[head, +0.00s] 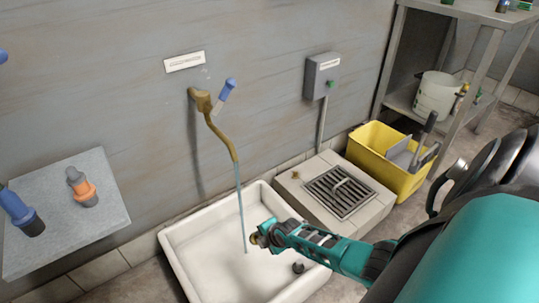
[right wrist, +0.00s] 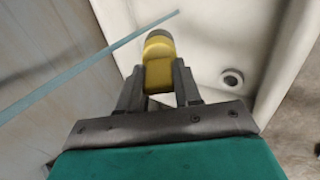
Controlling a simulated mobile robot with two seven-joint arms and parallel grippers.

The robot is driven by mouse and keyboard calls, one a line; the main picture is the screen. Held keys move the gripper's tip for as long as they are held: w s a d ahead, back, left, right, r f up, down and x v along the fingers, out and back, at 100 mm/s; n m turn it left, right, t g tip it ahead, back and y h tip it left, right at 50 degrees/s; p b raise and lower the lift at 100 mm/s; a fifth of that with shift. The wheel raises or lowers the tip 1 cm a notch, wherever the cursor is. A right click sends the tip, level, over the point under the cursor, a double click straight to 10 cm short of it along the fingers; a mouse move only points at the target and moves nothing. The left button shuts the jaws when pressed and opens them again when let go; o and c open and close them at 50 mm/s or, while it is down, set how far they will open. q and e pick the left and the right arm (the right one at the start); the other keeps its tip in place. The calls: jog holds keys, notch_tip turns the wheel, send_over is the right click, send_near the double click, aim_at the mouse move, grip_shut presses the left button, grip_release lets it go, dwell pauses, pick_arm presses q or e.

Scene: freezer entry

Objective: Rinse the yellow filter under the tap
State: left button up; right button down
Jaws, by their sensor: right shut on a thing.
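My right gripper (head: 265,232) is shut on the yellow filter (right wrist: 159,65), which has a grey end. They are over the white basin (head: 180,258), just right of the water stream in the head view. The tap (head: 203,101) has a brass body, a blue lever and a bent brown spout. A thin water stream (head: 240,205) runs from it into the basin. In the right wrist view the stream (right wrist: 90,65) passes left of the filter and ends near its tip; I cannot tell whether it touches.
A grey shelf (head: 105,215) at left holds an orange-and-grey filter (head: 82,190) and a blue-and-black one (head: 22,212). Right of the basin are a floor grate (head: 340,192) and a yellow bucket (head: 370,148). A metal rack (head: 470,13) stands at the back right.

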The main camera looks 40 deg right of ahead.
jog(key=w, duration=0.4)
jog(key=shift+w+d, duration=0.15)
jog(key=shift+d, duration=0.1)
jog(key=shift+w, duration=0.7)
jog(key=shift+w+d, duration=0.1)
jog(key=shift+w, duration=0.4)
